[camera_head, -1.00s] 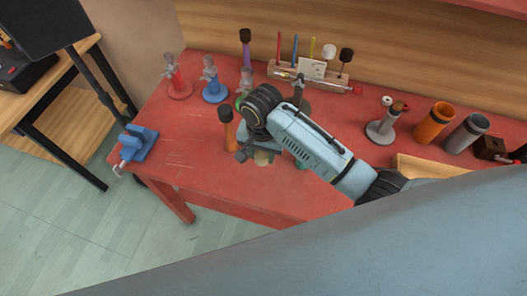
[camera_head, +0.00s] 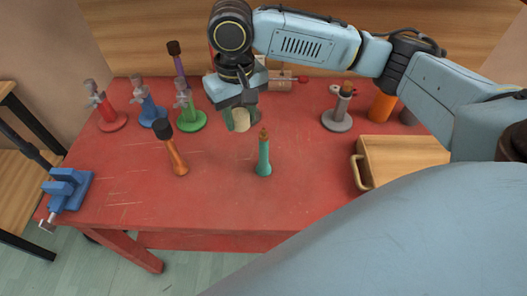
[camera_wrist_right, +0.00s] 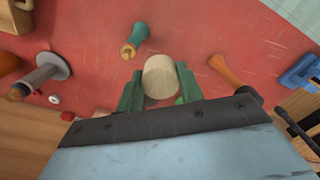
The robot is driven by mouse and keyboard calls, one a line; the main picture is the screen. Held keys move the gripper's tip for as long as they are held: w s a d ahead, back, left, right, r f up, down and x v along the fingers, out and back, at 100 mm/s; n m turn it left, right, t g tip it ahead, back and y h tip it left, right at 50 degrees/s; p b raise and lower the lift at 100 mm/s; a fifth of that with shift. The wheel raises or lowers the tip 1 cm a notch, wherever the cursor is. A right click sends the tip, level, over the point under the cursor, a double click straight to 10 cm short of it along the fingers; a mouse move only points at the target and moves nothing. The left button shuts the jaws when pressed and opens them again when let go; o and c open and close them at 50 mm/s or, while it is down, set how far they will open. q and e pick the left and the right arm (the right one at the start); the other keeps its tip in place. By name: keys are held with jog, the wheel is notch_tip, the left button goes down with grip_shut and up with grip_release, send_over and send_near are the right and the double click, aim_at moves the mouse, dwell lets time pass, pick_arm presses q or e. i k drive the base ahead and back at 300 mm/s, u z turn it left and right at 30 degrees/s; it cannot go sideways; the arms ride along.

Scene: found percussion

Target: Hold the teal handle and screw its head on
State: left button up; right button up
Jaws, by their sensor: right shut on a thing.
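The teal handle (camera_head: 264,158) stands upright on the red table with its brownish threaded tip up. In the right wrist view the teal handle (camera_wrist_right: 138,34) is just beyond the jaws. My right gripper (camera_head: 240,120) is shut on a cream cylindrical head (camera_head: 241,122), held up and to the left of the handle, apart from it. The head (camera_wrist_right: 160,78) also shows between the green fingers in the right wrist view. My left gripper is not in view.
An orange-handled mallet (camera_head: 176,156) stands left of the teal handle. Red (camera_head: 110,120), blue (camera_head: 150,112) and green (camera_head: 190,120) stands are at the back left. A blue vise (camera_head: 68,188) is at the left edge. A wooden box (camera_head: 405,158) and grey stand (camera_head: 339,118) are at right.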

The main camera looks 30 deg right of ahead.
aim_at(264, 169)
jog(key=z, duration=0.3)
jog(key=k, duration=0.4)
jog(key=z, duration=1.05)
jog(key=k, duration=0.95)
jog(key=z, duration=1.2)
jog(key=i, duration=1.2)
jog(key=u, duration=0.9)
jog(key=i, duration=0.55)
jog(key=u, duration=0.65)
